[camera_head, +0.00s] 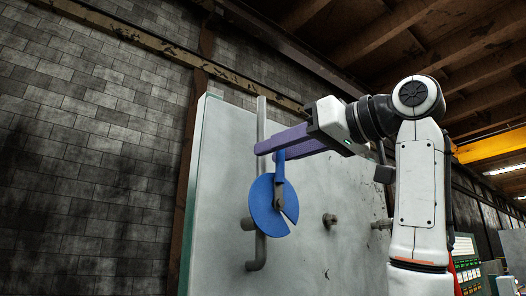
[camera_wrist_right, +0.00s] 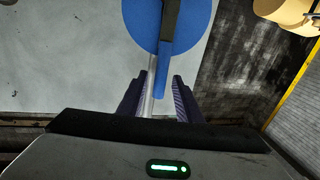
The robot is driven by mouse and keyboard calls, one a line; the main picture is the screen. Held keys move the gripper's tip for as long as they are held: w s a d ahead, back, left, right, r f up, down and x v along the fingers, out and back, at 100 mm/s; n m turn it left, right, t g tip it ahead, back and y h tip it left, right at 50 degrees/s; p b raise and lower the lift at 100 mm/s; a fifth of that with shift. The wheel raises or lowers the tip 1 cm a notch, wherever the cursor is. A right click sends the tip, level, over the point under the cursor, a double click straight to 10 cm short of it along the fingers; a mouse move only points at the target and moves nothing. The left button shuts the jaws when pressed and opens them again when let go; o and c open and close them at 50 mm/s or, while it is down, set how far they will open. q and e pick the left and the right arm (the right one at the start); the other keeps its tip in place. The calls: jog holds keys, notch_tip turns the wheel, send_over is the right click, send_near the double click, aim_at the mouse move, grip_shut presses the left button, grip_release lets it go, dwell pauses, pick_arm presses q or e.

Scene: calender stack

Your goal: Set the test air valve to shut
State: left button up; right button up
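The test air valve shows as a blue disc (camera_head: 264,207) with a wedge-shaped notch at its lower right. Its lever (camera_head: 280,168) points up from the disc, dark near the hub and blue toward its end. In the right wrist view, the lever's blue end (camera_wrist_right: 163,79) lies between the fingertips, with a gap on each side. My right gripper (camera_head: 267,152), with purple fingers, is open at the lever's upper end. Whether a finger touches the lever cannot be told. My left gripper is not in view.
A vertical grey pipe (camera_head: 261,113) runs behind the disc on a pale panel (camera_head: 221,168). Short pipe stubs (camera_head: 329,220) stick out to the right of the disc. A dark block wall (camera_head: 90,140) fills the left. A green-and-white board (camera_head: 466,266) shows at lower right.

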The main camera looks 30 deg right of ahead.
jog(key=shift+x, duration=1.85)
grip_shut()
